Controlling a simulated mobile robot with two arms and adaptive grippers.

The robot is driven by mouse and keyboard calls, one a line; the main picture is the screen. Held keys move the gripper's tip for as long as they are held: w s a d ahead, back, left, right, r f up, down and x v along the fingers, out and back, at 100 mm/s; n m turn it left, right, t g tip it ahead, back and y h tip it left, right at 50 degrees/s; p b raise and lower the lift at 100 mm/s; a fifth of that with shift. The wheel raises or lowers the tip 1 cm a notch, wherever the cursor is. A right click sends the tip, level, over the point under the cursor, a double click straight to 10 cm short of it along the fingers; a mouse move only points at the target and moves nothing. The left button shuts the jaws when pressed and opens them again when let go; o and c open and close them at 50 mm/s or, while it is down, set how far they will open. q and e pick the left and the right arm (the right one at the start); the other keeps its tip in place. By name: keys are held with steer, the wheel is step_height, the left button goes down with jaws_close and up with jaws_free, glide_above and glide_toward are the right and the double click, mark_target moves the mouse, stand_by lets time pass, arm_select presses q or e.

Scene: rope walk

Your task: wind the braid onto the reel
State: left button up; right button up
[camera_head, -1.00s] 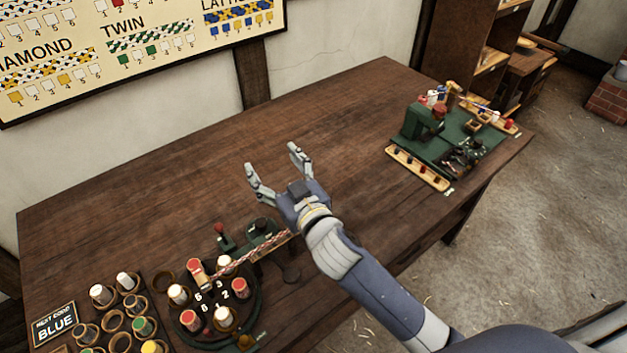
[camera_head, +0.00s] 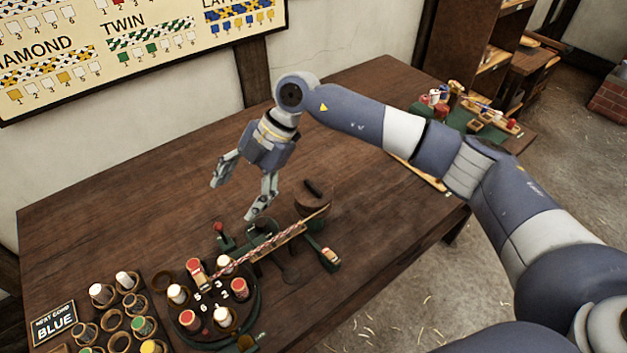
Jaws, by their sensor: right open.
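The red-and-white braid (camera_head: 275,243) runs from the round braiding disc (camera_head: 251,318) up and right along a wooden strip. A round brown wooden piece with a dark handle, which looks like the reel (camera_head: 311,205), stands just beyond the strip's upper end. My right gripper (camera_head: 234,200) is open and empty, fingers pointing down and left. In the picture it is above and left of the braid, apparently over the table; its exact height is unclear. My left gripper is not in view.
Several red and white bobbins stand on the disc. A rack of bobbins (camera_head: 114,322) and a "BLUE" card (camera_head: 55,322) are at lower left. A small green-and-red fitting (camera_head: 328,258) sits right of the braid. The table's back left is bare.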

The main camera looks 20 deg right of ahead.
mark_target(313, 185)
steer(key=w+d+r+m+h, duration=0.15)
steer(key=d+h, duration=0.25)
steer(key=d, duration=0.4)
steer(key=w+d+r+m+h, duration=0.1)
steer(key=w+d+m+h, duration=0.15)
steer(key=d, duration=0.65)
steer(key=shift+t+h, duration=0.25)
steer(key=shift+t, duration=0.15)
steer(key=f+p, duration=0.1)
steer(key=f, duration=0.2)
steer(key=f+p, duration=0.1)
steer(key=f, duration=0.2)
steer(key=f+p, duration=0.1)
steer(key=f, duration=0.2)
steer(key=shift+w+a+f, duration=0.1)
steer(key=shift+w+f, duration=0.2)
steer(key=shift+f, duration=0.4)
steer(key=c, duration=1)
